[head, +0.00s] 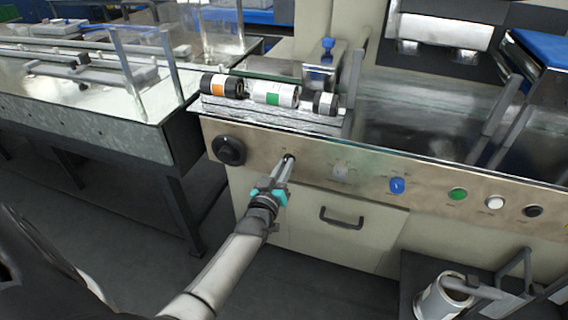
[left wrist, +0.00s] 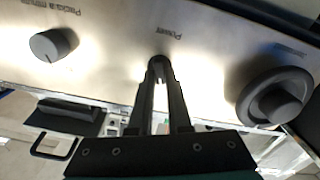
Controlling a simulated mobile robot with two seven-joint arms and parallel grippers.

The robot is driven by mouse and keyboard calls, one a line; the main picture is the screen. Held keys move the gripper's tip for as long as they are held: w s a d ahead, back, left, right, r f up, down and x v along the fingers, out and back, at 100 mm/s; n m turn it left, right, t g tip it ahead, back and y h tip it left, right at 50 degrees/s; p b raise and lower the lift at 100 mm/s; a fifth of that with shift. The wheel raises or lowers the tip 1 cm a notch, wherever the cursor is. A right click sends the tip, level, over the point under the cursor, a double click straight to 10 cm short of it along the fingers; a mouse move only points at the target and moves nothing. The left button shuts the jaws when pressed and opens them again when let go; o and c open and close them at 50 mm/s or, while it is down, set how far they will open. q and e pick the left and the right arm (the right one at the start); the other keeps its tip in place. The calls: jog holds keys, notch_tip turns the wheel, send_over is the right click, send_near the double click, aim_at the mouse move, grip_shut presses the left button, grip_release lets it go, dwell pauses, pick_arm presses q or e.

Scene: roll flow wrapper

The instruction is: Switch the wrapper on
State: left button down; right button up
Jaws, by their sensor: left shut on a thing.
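The wrapper's steel front panel (head: 425,185) runs across the middle of the head view. My left gripper (head: 288,161) reaches up to the panel, between the big black knob and a grey knob. In the left wrist view, my left gripper (left wrist: 160,70) has its fingertips closed on the small dark power switch (left wrist: 158,61), just by the "Power" label (left wrist: 168,31). The fingers hide most of the switch, so its position cannot be told. My right gripper is not in view.
The large black knob (head: 229,151) is left of my gripper; a grey knob (head: 340,172), a blue knob (head: 397,186) and a green button (head: 457,195) are to the right. A black handle (head: 341,218) sticks out below. Several rolls lie on the ledge above.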

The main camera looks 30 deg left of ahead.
pick_arm(q)
jog(key=shift+d+m+p, duration=0.2)
jog(key=shift+m+p, duration=1.6)
jog(key=shift+m, duration=3)
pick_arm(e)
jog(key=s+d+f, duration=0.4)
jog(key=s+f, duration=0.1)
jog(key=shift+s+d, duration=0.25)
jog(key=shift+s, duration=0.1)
pick_arm(q)
jog(key=c, duration=0.9)
grip_release()
jog(key=shift+o, duration=0.2)
